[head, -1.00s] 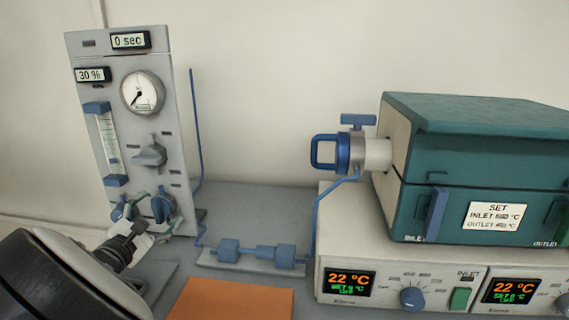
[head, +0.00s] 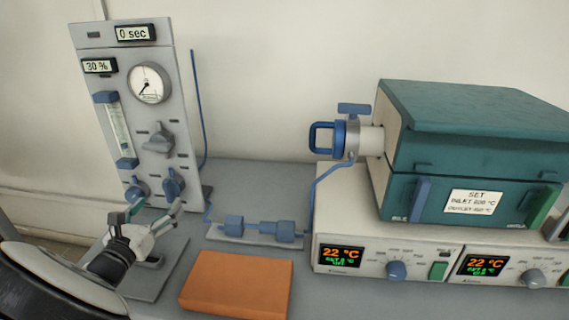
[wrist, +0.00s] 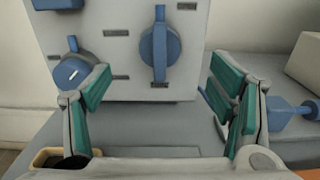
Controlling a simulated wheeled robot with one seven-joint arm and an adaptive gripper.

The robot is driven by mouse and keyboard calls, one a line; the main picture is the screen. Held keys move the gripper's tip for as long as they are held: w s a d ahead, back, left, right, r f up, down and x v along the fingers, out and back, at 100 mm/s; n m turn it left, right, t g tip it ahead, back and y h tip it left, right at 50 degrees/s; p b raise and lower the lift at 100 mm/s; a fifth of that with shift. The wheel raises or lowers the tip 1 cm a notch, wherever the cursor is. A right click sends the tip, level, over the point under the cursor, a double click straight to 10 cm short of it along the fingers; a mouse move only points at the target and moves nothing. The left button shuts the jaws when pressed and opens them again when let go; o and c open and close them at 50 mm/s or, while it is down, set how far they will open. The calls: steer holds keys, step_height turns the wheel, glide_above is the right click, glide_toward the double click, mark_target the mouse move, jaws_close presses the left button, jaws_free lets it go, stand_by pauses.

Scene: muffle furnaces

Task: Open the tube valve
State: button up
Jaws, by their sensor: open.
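Two blue knobs sit low on the grey gauge panel (head: 165,95). The right blue knob (head: 173,186) has an upright bar handle and also shows in the wrist view (wrist: 160,54). The left blue knob (head: 137,192) has a white tilted mark in the wrist view (wrist: 73,72). My gripper (head: 154,211) is open and empty, just in front of and below these knobs. In the wrist view the right knob lies between and beyond the spread fingers (wrist: 158,85). A blue T-handle (head: 353,108) tops the tube fitting on the furnace. I cannot tell which is the tube valve.
A grey selector knob (head: 158,137) sits above the blue ones. Blue inline fittings (head: 277,234) and tubing lie right of the panel. An orange block (head: 235,283) is in front. The teal furnace (head: 470,150) stands at right. Bare bench lies behind the fittings.

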steer(key=s, duration=0.8)
steer(key=w+d+r+m+g+h+p, duration=0.1)
steer(key=w+d+r+m+g+h, duration=0.1)
steer(key=d, duration=0.8)
steer(key=w+d+r+m+g+h+p, duration=0.1)
steer(key=d+r+m+g+h+p, duration=0.1)
steer(key=d+r+m+g, duration=0.2)
steer(key=w+d+r+m+g+h+p, duration=0.1)
steer(key=d+r+m, duration=0.7)
steer(key=d, duration=0.9)
steer(key=shift+w+m+g+h+p, duration=0.35)
steer(key=shift+w+g+h, duration=0.65)
steer(key=shift+g, duration=0.5)
steer(key=shift+s, duration=0.15)
